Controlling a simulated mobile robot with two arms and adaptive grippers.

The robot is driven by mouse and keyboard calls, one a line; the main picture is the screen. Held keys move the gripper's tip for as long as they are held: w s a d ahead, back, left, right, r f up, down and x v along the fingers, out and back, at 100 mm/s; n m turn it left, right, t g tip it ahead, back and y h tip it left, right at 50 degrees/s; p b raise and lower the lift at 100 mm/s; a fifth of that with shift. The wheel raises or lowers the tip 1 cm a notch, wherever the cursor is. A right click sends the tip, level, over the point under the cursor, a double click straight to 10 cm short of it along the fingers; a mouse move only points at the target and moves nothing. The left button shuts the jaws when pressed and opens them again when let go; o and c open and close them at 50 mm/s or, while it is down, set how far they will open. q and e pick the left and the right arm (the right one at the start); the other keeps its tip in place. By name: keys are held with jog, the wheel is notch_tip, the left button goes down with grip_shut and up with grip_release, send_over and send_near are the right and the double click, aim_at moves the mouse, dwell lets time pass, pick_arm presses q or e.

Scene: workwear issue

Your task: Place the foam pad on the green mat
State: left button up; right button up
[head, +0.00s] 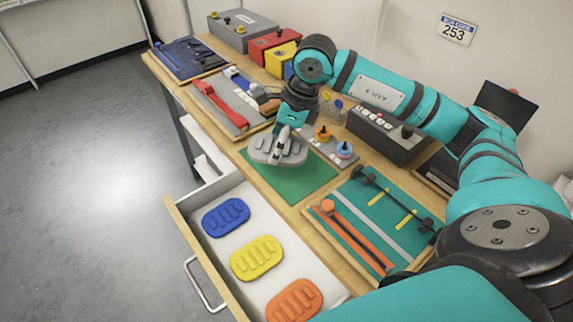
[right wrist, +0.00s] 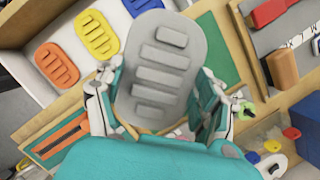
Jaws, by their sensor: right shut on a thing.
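A grey ribbed foam pad (head: 263,152) is held in my right gripper (head: 281,140). In the right wrist view the fingers grip the grey pad (right wrist: 163,75) from both sides. The green mat (head: 300,185) lies on the wooden bench beneath and in front of the pad, and part of it is hidden by the pad. A strip of the mat also shows beside the pad in the right wrist view (right wrist: 216,45). The pad appears to be above the mat; I cannot tell how large the gap is. My left gripper is not in view.
An open white drawer (head: 215,190) in front of the bench holds blue (head: 226,217), yellow (head: 257,257) and orange (head: 294,300) pads. Tool trays flank the mat, including a teal-lined one (head: 385,213) and one with a red tool (head: 222,107). A knobbed board (head: 322,147) stands behind it.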

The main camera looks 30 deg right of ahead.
aim_at(289, 142)
jog(key=w+d+f+m, duration=0.1)
jog(key=m, duration=0.1)
jog(key=w+d+f+m+h, duration=0.1)
jog(key=d+f+m, duration=0.1)
jog(key=m, duration=0.1)
jog(key=w+d+f+m+t+h, duration=0.1)
jog(key=m, duration=0.2)
jog(key=shift+d+f, duration=0.2)
jog(key=shift+f, duration=0.2)
notch_tip(289, 142, down, 4)
jog(key=shift+r+p, duration=0.25)
jog(key=shift+p, duration=0.05)
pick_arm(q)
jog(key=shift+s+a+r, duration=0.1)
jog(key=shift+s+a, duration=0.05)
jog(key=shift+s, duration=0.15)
pick_arm(e)
jog(key=shift+f, duration=0.4)
jog(key=o, duration=1.1)
jog(key=shift+o, duration=0.2)
